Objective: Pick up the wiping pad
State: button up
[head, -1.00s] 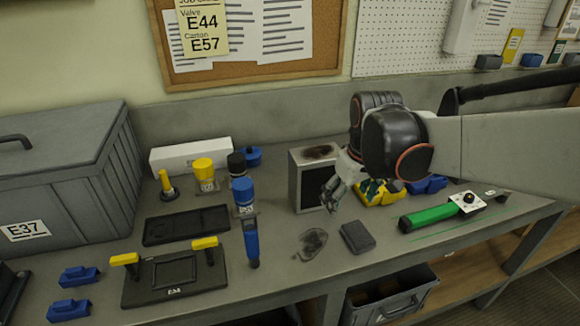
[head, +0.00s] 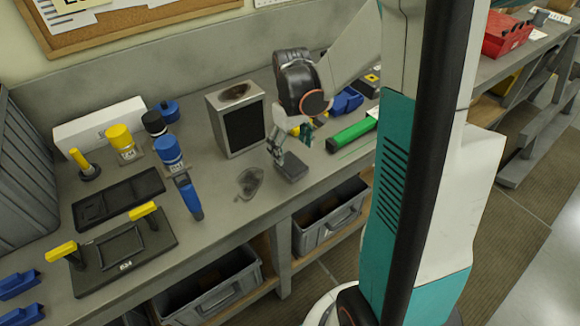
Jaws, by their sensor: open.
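The wiping pad (head: 292,168) is a small dark grey block lying on the grey bench, near its front edge. A dark round smudge (head: 249,182) is on the bench just left of it. My gripper (head: 290,155) points down over the pad, with its fingers apart. One finger comes down at the pad's left side and the other is at its far right. I cannot tell whether the fingers touch the pad. Nothing is seen held between them.
A grey box with a dark front (head: 238,118) stands close behind and left of my gripper. A blue tool (head: 188,197) and a black tray with yellow handles (head: 122,252) lie left. Grey bins (head: 328,222) sit below the bench.

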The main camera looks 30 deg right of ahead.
aim_at(291, 163)
jog(key=shift+s+a+f+b, duration=0.1)
jog(key=shift+f+b, duration=0.45)
jog(key=shift+f, duration=0.95)
jog(key=shift+a+f+b, duration=0.1)
jog(key=shift+f+b, duration=0.45)
jog(key=shift+f, duration=0.9)
jog(key=shift+c, duration=0.6)
jog(key=c, duration=0.9)
